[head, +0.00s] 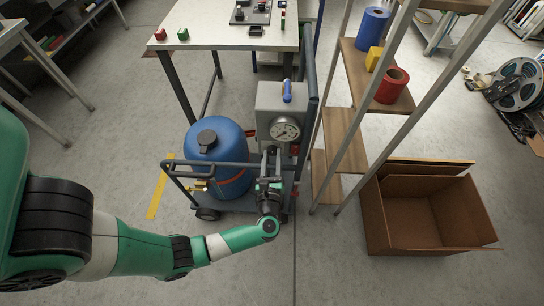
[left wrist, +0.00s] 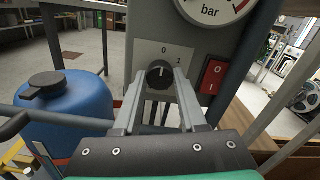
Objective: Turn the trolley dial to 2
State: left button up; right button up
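The trolley (head: 235,204) carries a blue tank (head: 228,150) and a grey control box (head: 270,97) with a pressure gauge (head: 285,130). In the left wrist view the black trolley dial (left wrist: 159,75) sits on a pale plate marked 0 and 1; its white mark points up, near the 0. No 2 is visible; the right finger covers part of the plate. My left gripper (left wrist: 162,82) faces the box with one finger each side of the dial, apart; contact cannot be told. In the head view my left gripper (head: 269,186) hides the dial. My right gripper is not in view.
A red rocker switch (left wrist: 212,76) is right of the dial. The trolley's rail (head: 215,165) runs around the tank. A shelf (head: 343,135) with coloured rolls and an open cardboard box (head: 420,220) stand to the right. A worktable (head: 215,35) is behind.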

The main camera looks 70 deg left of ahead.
pick_arm(q)
grip_shut()
jog(key=shift+m, duration=0.5)
jog(key=m+p, duration=0.1)
jog(key=m, duration=0.2)
jog(key=m+p, duration=0.1)
jog(key=m, duration=0.3)
jog(key=m+p, duration=0.2)
jog(key=m, duration=0.4)
jog(key=shift+m+p, duration=0.3)
jog(key=shift+m, duration=0.1)
jog(key=m+p, duration=0.1)
jog(key=m, duration=0.4)
